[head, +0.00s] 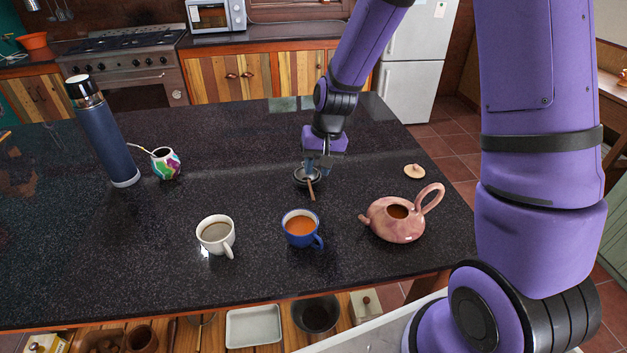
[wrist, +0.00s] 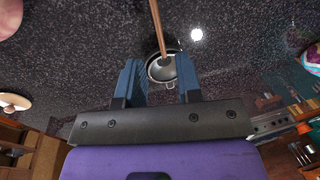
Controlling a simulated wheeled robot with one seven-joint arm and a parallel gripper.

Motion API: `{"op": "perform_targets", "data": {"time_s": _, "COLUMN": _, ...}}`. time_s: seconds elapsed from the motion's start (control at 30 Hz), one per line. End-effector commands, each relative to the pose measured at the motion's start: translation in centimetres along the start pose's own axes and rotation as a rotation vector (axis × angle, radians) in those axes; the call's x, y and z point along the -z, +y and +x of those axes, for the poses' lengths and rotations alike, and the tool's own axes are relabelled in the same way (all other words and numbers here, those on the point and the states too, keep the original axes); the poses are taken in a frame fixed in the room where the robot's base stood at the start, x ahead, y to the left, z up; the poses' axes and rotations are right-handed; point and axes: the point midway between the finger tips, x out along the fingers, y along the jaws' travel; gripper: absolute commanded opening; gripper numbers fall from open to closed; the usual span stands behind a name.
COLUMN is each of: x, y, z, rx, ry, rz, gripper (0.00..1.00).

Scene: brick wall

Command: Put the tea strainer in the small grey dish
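The tea strainer has a round metal bowl and a wooden handle (head: 311,191). It appears to sit in the small grey dish (head: 297,182) on the dark counter; the gripper partly hides both in the head view. In the wrist view the strainer's bowl (wrist: 161,69) lies inside a dark round rim, and the handle sticks out away from the gripper. My gripper (head: 318,170) points down just above the dish. Its blue fingers (wrist: 158,62) are apart, one on each side of the strainer's bowl, with nothing visibly clamped. Exact contact cannot be told.
A blue cup (head: 300,243) of tea, a white cup (head: 212,240) and a pink teapot (head: 392,228) stand nearer the front edge. The teapot's lid (head: 414,171) lies at right. A tall blue flask (head: 108,140) and a colourful gourd cup (head: 166,163) stand at left.

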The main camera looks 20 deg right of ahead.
Motion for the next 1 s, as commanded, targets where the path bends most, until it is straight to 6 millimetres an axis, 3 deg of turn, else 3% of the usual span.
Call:
{"op": "perform_targets", "data": {"time_s": 0.2, "x": 0.0, "y": 0.0, "z": -3.1, "rx": 0.000, "ry": 0.002, "rz": 0.000, "gripper": 0.33}}
{"op": "perform_targets", "data": {"time_s": 0.53, "x": -0.1, "y": 0.0, "z": -4.5, "rx": -0.001, "ry": 0.004, "rz": -0.003, "gripper": 0.33}}
{"op": "perform_targets", "data": {"time_s": 0.63, "x": -0.5, "y": 0.0, "z": -6.0, "rx": -0.007, "ry": 0.021, "rz": -0.015, "gripper": 0.33}}
{"op": "perform_targets", "data": {"time_s": 0.77, "x": -1.9, "y": 0.2, "z": -9.6, "rx": -0.025, "ry": 0.063, "rz": -0.049, "gripper": 0.33}}
{"op": "perform_targets", "data": {"time_s": 1.0, "x": -6.0, "y": 0.9, "z": -16.9, "rx": -0.063, "ry": 0.156, "rz": -0.114, "gripper": 0.33}}
